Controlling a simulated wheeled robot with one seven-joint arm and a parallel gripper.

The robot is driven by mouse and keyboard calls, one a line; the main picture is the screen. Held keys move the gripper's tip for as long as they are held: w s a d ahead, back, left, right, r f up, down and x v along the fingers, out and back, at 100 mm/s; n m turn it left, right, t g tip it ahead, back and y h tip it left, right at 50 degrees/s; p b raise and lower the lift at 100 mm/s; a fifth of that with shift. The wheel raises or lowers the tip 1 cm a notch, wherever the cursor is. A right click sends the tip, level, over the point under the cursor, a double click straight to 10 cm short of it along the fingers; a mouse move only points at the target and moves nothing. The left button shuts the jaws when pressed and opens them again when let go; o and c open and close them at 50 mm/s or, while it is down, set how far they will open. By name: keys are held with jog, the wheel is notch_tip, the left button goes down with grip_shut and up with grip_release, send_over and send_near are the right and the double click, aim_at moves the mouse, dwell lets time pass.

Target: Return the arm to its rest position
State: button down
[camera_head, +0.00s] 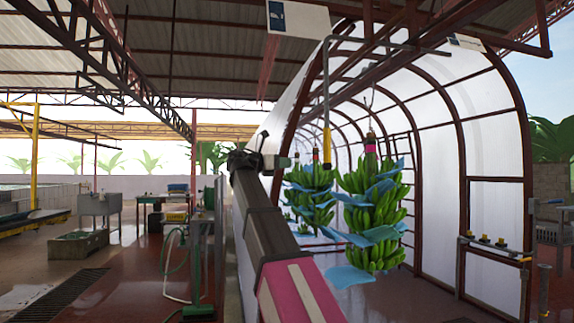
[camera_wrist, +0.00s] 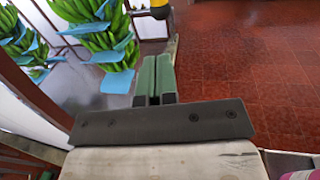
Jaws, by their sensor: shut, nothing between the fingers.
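My gripper (camera_wrist: 153,76) shows in the wrist view with its two green fingers together and nothing between them. In the head view my arm reaches up and away from the lower middle, and its far end is beside the arched frame; the fingers are too small to make out there. Banana bunches with blue sheets between their tiers hang from stems inside the arched tunnel. The nearer bunch (camera_head: 375,205) is to the right of my arm in the head view, and a second bunch (camera_head: 312,195) hangs behind it. Bunches also show at the upper left of the wrist view (camera_wrist: 100,35), apart from my gripper.
A yellow-ended hanging rod (camera_head: 327,145) comes down near the arm's end. Red arch posts (camera_head: 470,150) enclose the bunches. A bench with a green hose (camera_head: 175,250) and a sink (camera_head: 100,205) stand left. Open red tiled floor (camera_wrist: 250,70) lies right in the wrist view.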

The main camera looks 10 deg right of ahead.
notch_tip(320, 180, down, 43)
jog(key=w+d+m+t+y, duration=0.1)
jog(key=w+d+m+y, duration=0.1)
jog(key=m+y, duration=0.45)
jog(key=s+a+f+m+g+y, duration=0.1)
jog(key=s+f+m+y, duration=0.2)
jog(key=s+f, duration=0.4)
jog(key=s+a+f+m+g+y, duration=0.2)
jog(key=s+f+m+y, duration=0.2)
jog(key=f, duration=1.2)
jog(key=s+a+f+m+g+y, duration=0.1)
jog(key=s+f+m+y, duration=0.3)
jog(key=s+f, duration=0.7)
jog(key=a+f+m, duration=0.1)
jog(key=m, duration=0.1)
jog(key=shift+s+f+m, duration=0.2)
jog(key=shift+m, duration=0.15)
